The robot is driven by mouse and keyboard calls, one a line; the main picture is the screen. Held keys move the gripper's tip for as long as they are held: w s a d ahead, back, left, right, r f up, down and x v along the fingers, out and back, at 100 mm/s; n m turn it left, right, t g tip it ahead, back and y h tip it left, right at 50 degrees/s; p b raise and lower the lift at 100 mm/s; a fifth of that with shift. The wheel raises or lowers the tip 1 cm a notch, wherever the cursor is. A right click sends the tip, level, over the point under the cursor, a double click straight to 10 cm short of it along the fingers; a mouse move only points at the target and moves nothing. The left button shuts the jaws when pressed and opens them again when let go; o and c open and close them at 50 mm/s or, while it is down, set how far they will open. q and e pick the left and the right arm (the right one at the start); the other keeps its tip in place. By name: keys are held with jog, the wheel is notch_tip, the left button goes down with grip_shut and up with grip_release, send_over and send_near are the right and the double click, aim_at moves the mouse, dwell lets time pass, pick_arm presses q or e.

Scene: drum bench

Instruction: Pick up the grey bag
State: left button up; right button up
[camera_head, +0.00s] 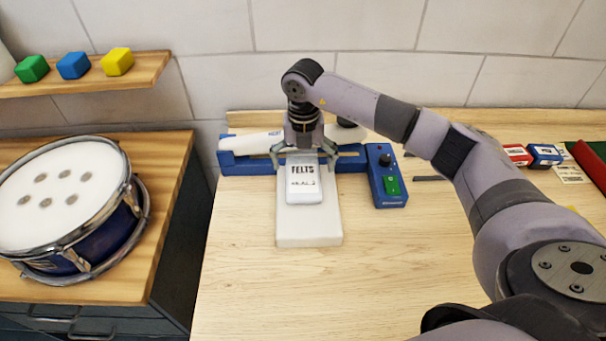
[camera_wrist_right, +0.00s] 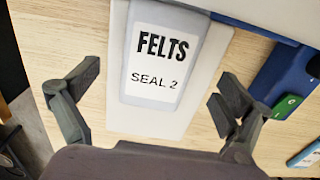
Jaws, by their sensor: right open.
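The grey bag (camera_head: 304,187) has a white label reading "FELTS" and, in the right wrist view (camera_wrist_right: 164,60), "SEAL 2". It lies flat on a white block (camera_head: 309,238) in front of a blue and white device. My right gripper (camera_head: 303,154) is above the far end of the bag, pointing down. Its two fingers (camera_wrist_right: 157,88) are spread wide apart with nothing between them, one to each side of the bag's line. The gripper hides the bag's far end in the head view. My left gripper is not in view.
A blue device (camera_head: 240,165) with a white arm stands behind the bag. A blue control box (camera_head: 386,185) with a green switch is close to its right. A drum (camera_head: 65,205) is at left. Small boxes (camera_head: 544,155) lie at right. The front table is clear.

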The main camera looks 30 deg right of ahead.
aim_at(303, 176)
jog(key=shift+a+f+p, duration=0.1)
jog(key=shift+f+p, duration=0.2)
jog(key=shift+f, duration=1.25)
jog(key=shift+c, duration=0.2)
jog(key=c, duration=1.3)
jog(key=shift+c, duration=0.2)
jog(key=shift+r, duration=0.15)
